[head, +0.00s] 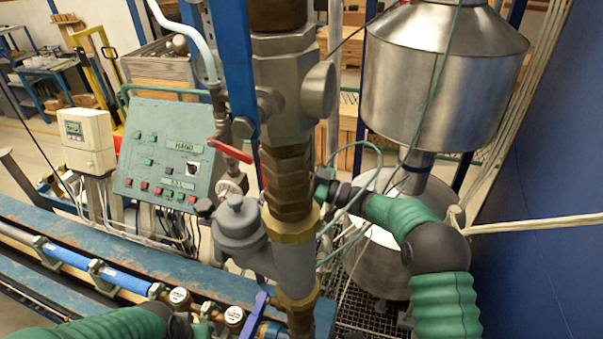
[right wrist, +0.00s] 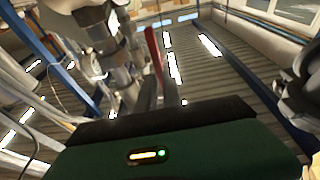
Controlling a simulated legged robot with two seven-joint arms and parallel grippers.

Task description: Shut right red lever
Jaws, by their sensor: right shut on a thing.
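The red lever (head: 230,150) shows in the head view left of the thick vertical pipe, with part of it hidden behind the pipe. In the right wrist view the red lever (right wrist: 153,50) stands upright, its lower end reaching toward the dark edge of my gripper. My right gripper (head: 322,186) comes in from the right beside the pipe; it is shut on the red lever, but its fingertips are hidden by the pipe. My left gripper (head: 195,328) is low at the bottom edge of the head view, partly cut off, and its jaws cannot be made out.
The vertical pipe (head: 288,185) with brass fittings stands in front of my right gripper. A control panel (head: 165,155) is at the left, and a steel tank (head: 440,75) at the right. A blue lever (head: 254,316) is near my left gripper. Thin hoses hang around the tank.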

